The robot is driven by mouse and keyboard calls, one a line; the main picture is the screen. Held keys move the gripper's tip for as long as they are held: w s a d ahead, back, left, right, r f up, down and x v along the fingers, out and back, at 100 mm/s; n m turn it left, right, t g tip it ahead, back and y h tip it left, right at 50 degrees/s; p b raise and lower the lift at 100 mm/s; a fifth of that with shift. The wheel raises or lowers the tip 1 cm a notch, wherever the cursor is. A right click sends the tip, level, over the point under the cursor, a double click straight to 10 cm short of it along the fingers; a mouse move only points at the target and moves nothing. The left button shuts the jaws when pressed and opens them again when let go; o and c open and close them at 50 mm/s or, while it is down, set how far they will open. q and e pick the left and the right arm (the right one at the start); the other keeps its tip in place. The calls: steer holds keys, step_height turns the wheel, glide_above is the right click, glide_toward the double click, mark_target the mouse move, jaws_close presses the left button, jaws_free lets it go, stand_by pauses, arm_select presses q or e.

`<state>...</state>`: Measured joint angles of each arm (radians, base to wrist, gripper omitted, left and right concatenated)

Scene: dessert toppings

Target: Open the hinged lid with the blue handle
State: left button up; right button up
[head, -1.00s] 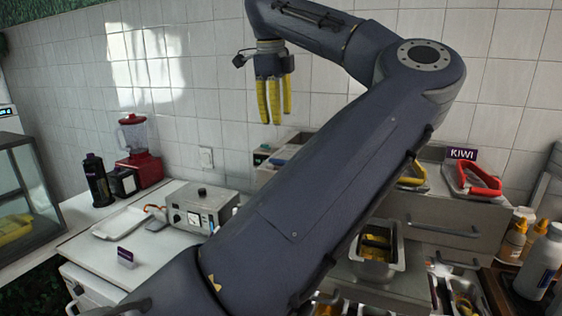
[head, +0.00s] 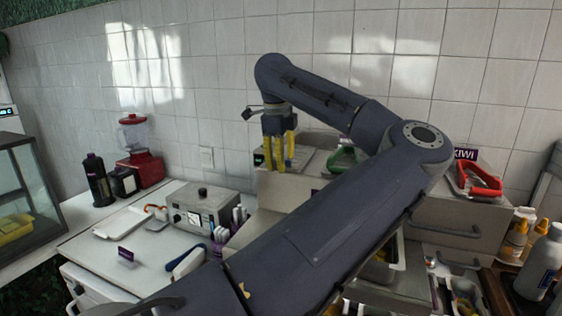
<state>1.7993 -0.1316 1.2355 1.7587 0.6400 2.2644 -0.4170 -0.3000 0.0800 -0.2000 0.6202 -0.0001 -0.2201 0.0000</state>
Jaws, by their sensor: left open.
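My left gripper (head: 279,160) is open, with its yellow fingers pointing down in front of the left end of the topping station. The lid with the blue handle is not clearly visible; the fingers cover the place where the handle showed earlier. I cannot tell whether the fingers touch it. A flat grey lid surface (head: 308,160) shows just right of the fingers. My right gripper is not in view.
A green handle (head: 343,158) and a red handle (head: 480,179) by the kiwi sign (head: 464,154) are on the station. My left arm hides its middle. A grey control box (head: 203,210) and a red blender (head: 139,152) stand left.

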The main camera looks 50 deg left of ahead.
arm_select(q)
steer(key=shift+f, duration=0.1)
steer(key=shift+c, duration=0.3)
jaws_close()
